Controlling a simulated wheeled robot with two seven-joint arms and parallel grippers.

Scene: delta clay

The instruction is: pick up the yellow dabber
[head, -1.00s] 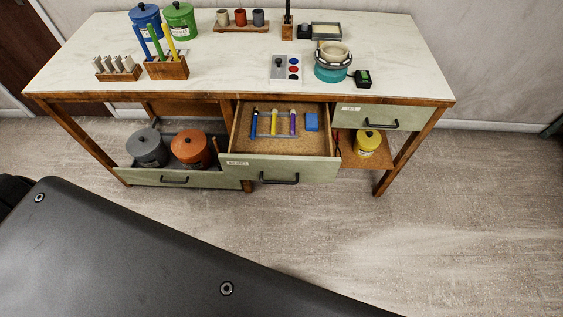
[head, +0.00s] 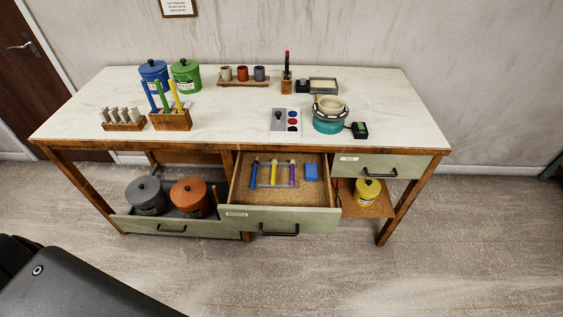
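A yellow stick-like tool (head: 273,174) lies in the open middle drawer (head: 315,221), between a blue tool (head: 254,173) and a purple tool (head: 292,173). All three lie side by side across a thin rack. Another yellow stick (head: 175,95) stands upright in a wooden block (head: 171,121) on the tabletop, beside a green and a blue one. I cannot tell from the picture which yellow one is called the dabber. Neither of my grippers shows in the head view.
The workbench top (head: 225,124) also holds a blue pot (head: 153,76), a green pot (head: 186,76) and a turquoise wheel (head: 328,122). A lower left drawer (head: 185,228) is open with grey and orange pots. A blue block (head: 311,171) lies in the middle drawer. The floor in front is clear.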

